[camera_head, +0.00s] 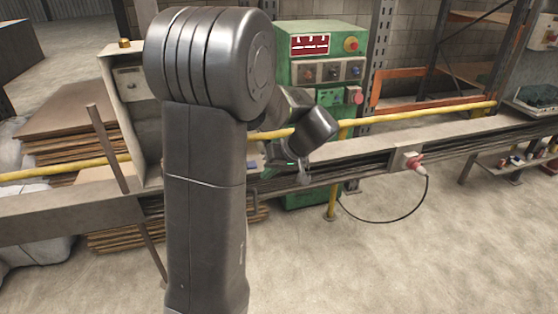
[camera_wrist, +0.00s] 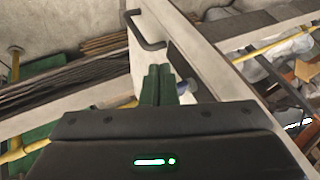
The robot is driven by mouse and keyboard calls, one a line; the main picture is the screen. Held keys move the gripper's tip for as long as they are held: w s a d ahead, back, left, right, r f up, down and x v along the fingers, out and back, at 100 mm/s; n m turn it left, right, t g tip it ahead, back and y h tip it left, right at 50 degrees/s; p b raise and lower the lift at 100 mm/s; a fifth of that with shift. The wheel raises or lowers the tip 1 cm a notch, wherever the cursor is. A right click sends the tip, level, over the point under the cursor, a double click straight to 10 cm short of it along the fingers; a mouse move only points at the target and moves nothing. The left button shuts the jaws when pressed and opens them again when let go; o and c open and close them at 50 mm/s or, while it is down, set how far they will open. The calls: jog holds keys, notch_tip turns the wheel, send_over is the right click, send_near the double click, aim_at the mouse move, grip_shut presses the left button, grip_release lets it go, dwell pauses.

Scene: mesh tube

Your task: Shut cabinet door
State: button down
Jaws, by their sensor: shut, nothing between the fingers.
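A pale grey metal cabinet (camera_head: 112,68) stands left of my arm in the head view; my arm hides its right part. In the wrist view, a pale panel, seemingly the cabinet door (camera_wrist: 188,38), slants away from upper left to lower right. A dark bar handle (camera_wrist: 137,30) sticks out from its left side. My gripper (camera_wrist: 161,70) is shut and empty, its green fingers side by side. They point toward the panel just below the handle. I cannot tell whether they touch it.
A green control cabinet (camera_head: 283,77) stands behind my wrist. A long rail with cables (camera_head: 375,158) and a yellow pipe (camera_head: 405,115) run across. A red plug (camera_head: 411,161) hangs a black cable. Stacked boards (camera_head: 75,115) lie at the left. The floor (camera_head: 440,255) at the right front is clear.

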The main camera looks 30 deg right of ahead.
jog(key=a, duration=0.1)
jog(key=w+a, duration=0.1)
jog(key=a, duration=0.1)
jog(key=a+f+p, duration=0.1)
jog(key=shift+w+a, duration=0.15)
jog(key=shift+w, duration=0.25)
